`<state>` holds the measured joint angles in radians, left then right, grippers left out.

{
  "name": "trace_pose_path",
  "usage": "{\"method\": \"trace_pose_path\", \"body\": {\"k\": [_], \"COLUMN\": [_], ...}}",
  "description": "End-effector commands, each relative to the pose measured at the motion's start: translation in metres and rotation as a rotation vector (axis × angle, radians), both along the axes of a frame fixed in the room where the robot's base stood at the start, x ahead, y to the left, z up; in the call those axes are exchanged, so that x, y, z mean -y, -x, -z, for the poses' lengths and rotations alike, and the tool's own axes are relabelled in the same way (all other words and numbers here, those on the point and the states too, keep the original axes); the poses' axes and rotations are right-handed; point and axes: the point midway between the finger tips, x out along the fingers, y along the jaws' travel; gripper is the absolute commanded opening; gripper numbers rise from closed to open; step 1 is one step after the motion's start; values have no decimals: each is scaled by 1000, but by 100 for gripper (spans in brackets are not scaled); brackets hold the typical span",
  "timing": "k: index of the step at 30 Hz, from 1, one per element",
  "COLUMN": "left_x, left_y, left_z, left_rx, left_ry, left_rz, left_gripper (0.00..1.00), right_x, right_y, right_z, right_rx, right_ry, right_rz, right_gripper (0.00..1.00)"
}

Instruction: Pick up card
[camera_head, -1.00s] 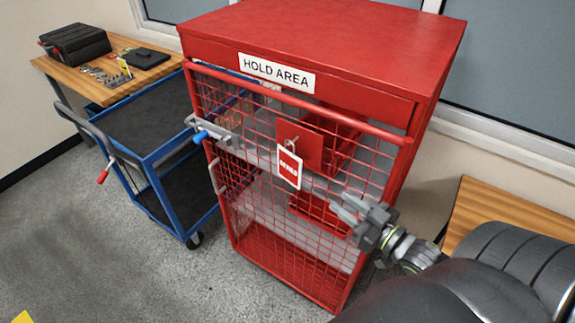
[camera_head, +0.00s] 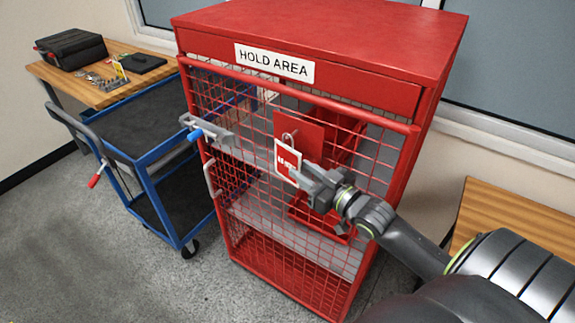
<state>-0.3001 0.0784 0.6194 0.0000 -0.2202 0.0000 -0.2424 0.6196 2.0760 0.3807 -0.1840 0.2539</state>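The card (camera_head: 284,155) is a small white tag with a red panel, hanging from a hook on a red plate (camera_head: 310,136) at the front mesh of the red cage cabinet (camera_head: 330,35). My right gripper (camera_head: 300,174) is at the card's lower right edge, its fingers pointing left toward it. The fingers overlap the card's edge in the picture. Whether they touch or grip it, and how far apart they are, I cannot tell. My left gripper is not in view.
The cabinet bears a "HOLD AREA" sign (camera_head: 274,63) and a latch with a blue knob (camera_head: 195,135). A blue cart (camera_head: 150,160) stands left of it. A wooden bench (camera_head: 110,92) with a black case (camera_head: 70,50) is behind the cart. Another wooden surface (camera_head: 510,215) is at the right.

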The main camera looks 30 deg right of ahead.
Motion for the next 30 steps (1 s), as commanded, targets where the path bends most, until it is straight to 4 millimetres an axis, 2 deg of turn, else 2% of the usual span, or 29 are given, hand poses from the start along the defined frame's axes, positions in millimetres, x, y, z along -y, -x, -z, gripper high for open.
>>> {"method": "trace_pose_path", "body": {"k": [9,19,26,30], "left_x": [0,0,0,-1], "left_y": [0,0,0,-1], "left_z": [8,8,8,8], "left_rx": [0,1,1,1], "left_ry": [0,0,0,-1], "left_rz": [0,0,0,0], "left_gripper": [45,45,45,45], "right_x": [-6,-7,-7,-7], "right_y": [-39,-44,-43,-43], "right_z": [1,0,0,0], "right_rx": [2,0,0,0], "right_ry": [-1,0,0,0], "right_rz": [0,-1,-1,0], "right_gripper": [30,30,0,0]}}
